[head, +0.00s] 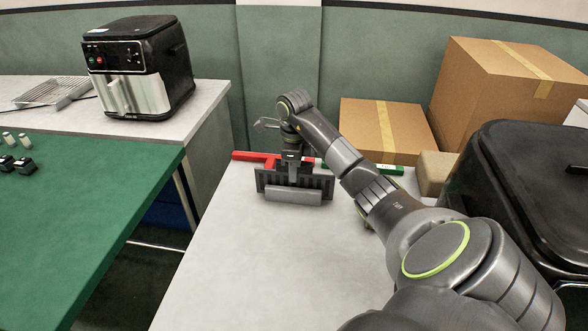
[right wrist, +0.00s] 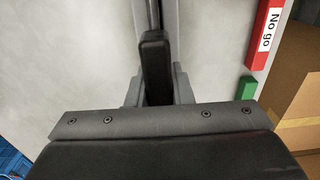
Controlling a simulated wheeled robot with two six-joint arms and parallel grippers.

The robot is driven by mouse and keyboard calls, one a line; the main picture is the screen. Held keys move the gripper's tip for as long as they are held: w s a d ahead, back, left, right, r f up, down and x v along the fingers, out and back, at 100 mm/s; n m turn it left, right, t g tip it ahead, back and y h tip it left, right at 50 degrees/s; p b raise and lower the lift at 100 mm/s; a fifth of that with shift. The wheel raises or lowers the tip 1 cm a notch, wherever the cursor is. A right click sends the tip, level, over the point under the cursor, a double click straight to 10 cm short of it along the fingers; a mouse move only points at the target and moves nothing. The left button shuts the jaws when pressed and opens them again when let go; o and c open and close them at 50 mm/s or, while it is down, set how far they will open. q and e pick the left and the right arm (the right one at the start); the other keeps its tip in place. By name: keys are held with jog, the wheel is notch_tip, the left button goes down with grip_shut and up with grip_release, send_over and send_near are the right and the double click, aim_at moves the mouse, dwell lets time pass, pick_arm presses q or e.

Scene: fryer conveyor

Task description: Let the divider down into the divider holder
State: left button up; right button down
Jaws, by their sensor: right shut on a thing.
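A dark grey slotted plate, seemingly the divider (head: 262,182), stands upright on the white table in the head view. A lighter grey block, seemingly the divider holder (head: 293,196), is right at its front. I cannot tell whether the plate's lower edge sits inside the block or just behind it. My right gripper (head: 292,163) is right above the plate, pointing down, and is shut on its top part. My left gripper is out of view.
A red bar marked "No go" (right wrist: 264,33) and a green bar (head: 375,169) lie just behind the plate. Cardboard boxes (head: 388,130) and a black appliance (head: 535,165) stand on the right. The table's front left is clear. A green-topped table (head: 90,215) is on the left.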

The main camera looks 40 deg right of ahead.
jog(key=c, duration=1.2)
grip_release()
jog(key=shift+r, duration=0.1)
jog(key=shift+r+p, duration=0.4)
jog(key=shift+r, duration=0.15)
notch_tip(320, 180, up, 16)
jog(key=p, duration=1.5)
jog(key=shift+r+p, duration=0.15)
jog(key=shift+p, duration=0.15)
